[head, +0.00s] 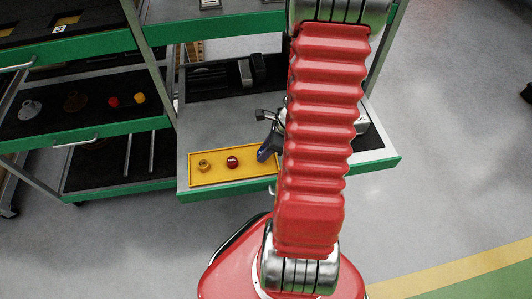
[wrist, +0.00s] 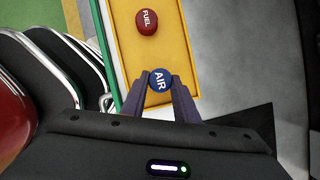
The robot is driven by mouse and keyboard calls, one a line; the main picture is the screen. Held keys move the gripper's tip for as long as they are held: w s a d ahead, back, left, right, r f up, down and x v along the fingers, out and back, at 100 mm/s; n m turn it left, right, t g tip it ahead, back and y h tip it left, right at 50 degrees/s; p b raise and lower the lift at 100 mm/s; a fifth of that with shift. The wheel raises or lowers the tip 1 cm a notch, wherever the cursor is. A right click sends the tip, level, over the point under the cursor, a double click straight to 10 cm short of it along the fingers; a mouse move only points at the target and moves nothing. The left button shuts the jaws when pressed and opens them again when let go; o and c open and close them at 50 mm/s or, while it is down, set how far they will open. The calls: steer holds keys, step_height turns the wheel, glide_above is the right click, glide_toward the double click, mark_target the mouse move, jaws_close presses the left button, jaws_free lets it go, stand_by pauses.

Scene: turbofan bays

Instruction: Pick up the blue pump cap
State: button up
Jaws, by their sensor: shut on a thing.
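The blue pump cap, a round blue piece lettered AIR (wrist: 160,80), is between the two fingertips of my gripper (wrist: 160,86) in the wrist view. The fingers touch it on both sides, shut on it. In the head view my gripper (head: 267,151) shows at the right end of the yellow tray (head: 216,181), partly behind my red arm; the blue cap cannot be made out there. I cannot tell whether the cap rests on the tray or is raised.
A red cap lettered FUEL (wrist: 146,21) sits in the tray, also visible in the head view (head: 232,162). A yellow cap (head: 204,165) stands left of it. The tray lies on a green-edged cart shelf (head: 225,120). A green-edged rack (head: 90,140) stands at left. Open floor lies right.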

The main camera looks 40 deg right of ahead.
steer(key=shift+r, duration=3.85)
steer(key=shift+w, duration=0.1)
steer(key=shift+w+a+n, duration=0.1)
steer(key=shift+w+n, duration=0.15)
steer(key=shift+n, duration=0.05)
steer(key=w+a+r+n+g+h, duration=0.1)
steer(key=w+a+r+n+g, duration=0.2)
steer(key=w+a+n, duration=0.8)
steer(key=w+a+r+n+g+h, duration=0.1)
steer(key=w+a+r+n+g, duration=0.2)
steer(key=w+a+n, duration=0.8)
steer(key=n+g, duration=0.2)
steer(key=n, duration=0.4)
steer(key=shift+w+a+r+h, duration=0.3)
steer(key=shift+w+a+r, duration=0.05)
steer(key=shift+a, duration=0.05)
